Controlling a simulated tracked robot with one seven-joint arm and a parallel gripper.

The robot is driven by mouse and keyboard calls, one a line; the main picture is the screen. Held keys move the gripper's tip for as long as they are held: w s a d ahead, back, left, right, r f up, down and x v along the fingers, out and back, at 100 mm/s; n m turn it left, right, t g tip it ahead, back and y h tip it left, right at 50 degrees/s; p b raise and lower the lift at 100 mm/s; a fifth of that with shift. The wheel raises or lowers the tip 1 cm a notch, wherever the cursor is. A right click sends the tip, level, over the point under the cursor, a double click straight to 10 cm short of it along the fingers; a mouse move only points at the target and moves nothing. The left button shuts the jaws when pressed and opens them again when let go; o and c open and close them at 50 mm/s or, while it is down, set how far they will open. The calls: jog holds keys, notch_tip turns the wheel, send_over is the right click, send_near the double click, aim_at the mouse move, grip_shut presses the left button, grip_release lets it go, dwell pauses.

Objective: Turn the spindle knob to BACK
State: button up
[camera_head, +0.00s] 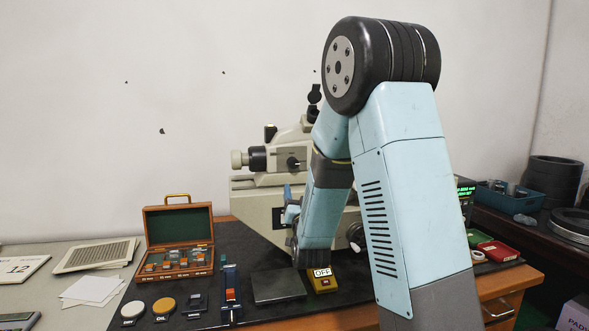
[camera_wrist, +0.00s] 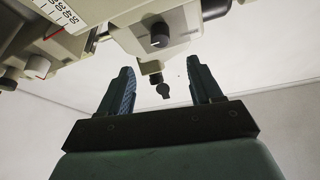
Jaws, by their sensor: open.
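A pale machine (camera_head: 262,205) stands on the bench, partly hidden behind my arm. A dark round knob (camera_head: 293,163) with a light pointer mark sits on its upper front. A similar dark knob (camera_wrist: 159,36) with a pale pointer line shows in the wrist view, ahead of my fingertips; I cannot read any BACK label near it. My gripper (camera_wrist: 160,68) is open and empty, its two ridged fingers apart from the knob. In the head view my gripper (camera_head: 290,207) is small, in front of the machine's body and below the knob.
A yellow box (camera_head: 323,284) with an OFF sign stands below my arm, beside a dark flat plate (camera_head: 279,286). An open wooden case (camera_head: 180,259) stands left. Red boxes (camera_head: 498,250) lie right. Pale dials (camera_wrist: 38,67) crowd the wrist view's upper left.

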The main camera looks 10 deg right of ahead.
aim_at(294, 166)
jog(key=x, duration=1.3)
jog(key=shift+w+r, duration=0.1)
jog(key=shift+w, duration=0.05)
